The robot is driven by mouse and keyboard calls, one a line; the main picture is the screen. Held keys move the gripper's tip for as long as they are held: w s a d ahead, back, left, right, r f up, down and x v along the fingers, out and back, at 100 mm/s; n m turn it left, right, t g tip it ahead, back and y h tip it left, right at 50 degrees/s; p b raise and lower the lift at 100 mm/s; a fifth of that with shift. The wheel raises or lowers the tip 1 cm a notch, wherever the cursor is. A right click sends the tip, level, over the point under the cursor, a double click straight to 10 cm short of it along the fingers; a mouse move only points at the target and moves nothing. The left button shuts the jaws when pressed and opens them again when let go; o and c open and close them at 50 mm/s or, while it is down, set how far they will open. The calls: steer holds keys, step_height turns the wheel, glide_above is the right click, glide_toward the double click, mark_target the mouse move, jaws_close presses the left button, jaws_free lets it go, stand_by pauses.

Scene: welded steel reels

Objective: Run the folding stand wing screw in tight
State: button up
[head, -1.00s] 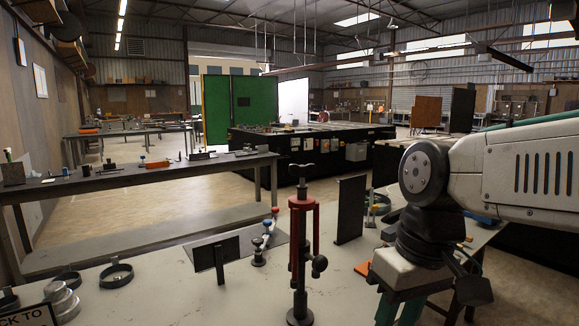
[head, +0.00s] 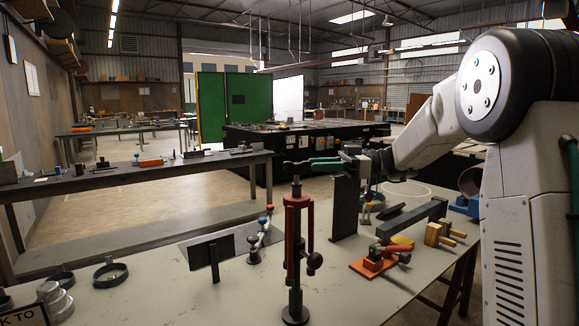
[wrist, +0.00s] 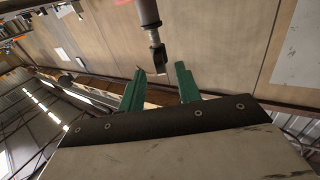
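The folding stand (head: 298,240) is a slim red-and-black upright on a round black foot on the near bench. A dark screw-like piece (head: 296,186) tops it, and a dark round knob (head: 314,261) sits low on its side; I cannot tell for sure which is the wing screw. My gripper (head: 298,167) has green fingers, pointing left, just above the stand's top in the head view. In the wrist view my gripper (wrist: 160,70) is open and empty. A grey rod with a flat dark tip (wrist: 157,57) shows just beyond the fingertips, apart from them.
A dark upright plate (head: 344,207) stands right of the stand. An orange-based clamp (head: 374,262), a long dark bar (head: 400,228) and a yellow wooden piece (head: 440,235) lie further right. A black plate (head: 214,255) stands left.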

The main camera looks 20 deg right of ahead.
mark_target(289, 172)
steer(key=shift+x, duration=4)
jaws_close()
